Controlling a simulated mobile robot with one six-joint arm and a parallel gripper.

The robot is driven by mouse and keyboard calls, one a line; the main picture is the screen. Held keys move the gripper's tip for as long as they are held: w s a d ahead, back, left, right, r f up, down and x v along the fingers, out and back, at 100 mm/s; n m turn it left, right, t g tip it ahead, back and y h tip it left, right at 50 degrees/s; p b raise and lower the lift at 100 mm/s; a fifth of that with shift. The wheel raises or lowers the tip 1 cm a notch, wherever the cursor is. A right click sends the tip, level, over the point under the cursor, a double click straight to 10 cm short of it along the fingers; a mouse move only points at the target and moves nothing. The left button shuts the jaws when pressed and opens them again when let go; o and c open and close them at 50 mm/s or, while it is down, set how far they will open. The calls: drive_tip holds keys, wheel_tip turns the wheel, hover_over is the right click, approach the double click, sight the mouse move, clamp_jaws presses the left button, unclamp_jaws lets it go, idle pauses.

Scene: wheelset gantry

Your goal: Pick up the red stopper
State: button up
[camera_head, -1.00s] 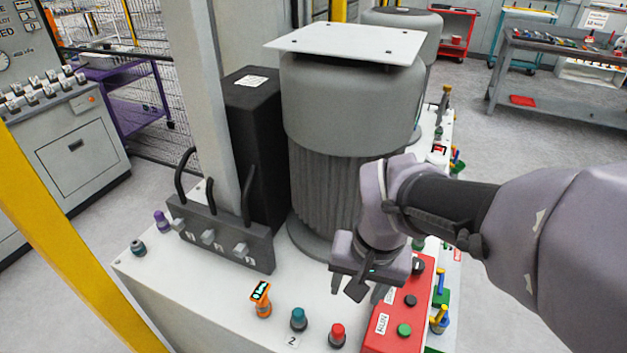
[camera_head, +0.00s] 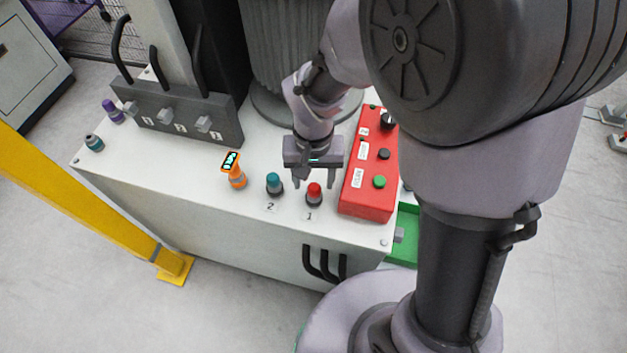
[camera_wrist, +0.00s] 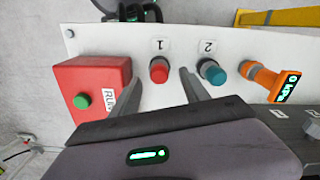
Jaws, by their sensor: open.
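The red stopper (camera_head: 314,192) stands upright on the white cabinet top (camera_head: 190,195), behind the label "1". It also shows in the wrist view (camera_wrist: 159,71), with its red cap and darker base. My gripper (camera_head: 313,182) is open and empty, pointing down close to the stopper. In the wrist view its two fingers (camera_wrist: 160,88) lie either side of the line to the stopper, which appears just beyond the tips. I cannot tell the exact height of the fingertips over the cabinet.
A teal stopper (camera_head: 274,184) by label "2" stands close left of my gripper. An orange gauge (camera_head: 235,172) is further left. A red control box (camera_head: 368,203) with buttons stands close right. A dark block with levers (camera_head: 188,122) and a grey motor (camera_head: 290,60) stand behind.

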sight(314, 186)
wheel_tip(314, 186, down, 4)
drive_tip(key=shift+w+d+r+b, duration=0.1)
drive_tip(key=shift+r+b, duration=0.1)
drive_tip(key=shift+b, duration=0.45)
drive_tip(key=shift+r, duration=0.2)
clamp_jaws()
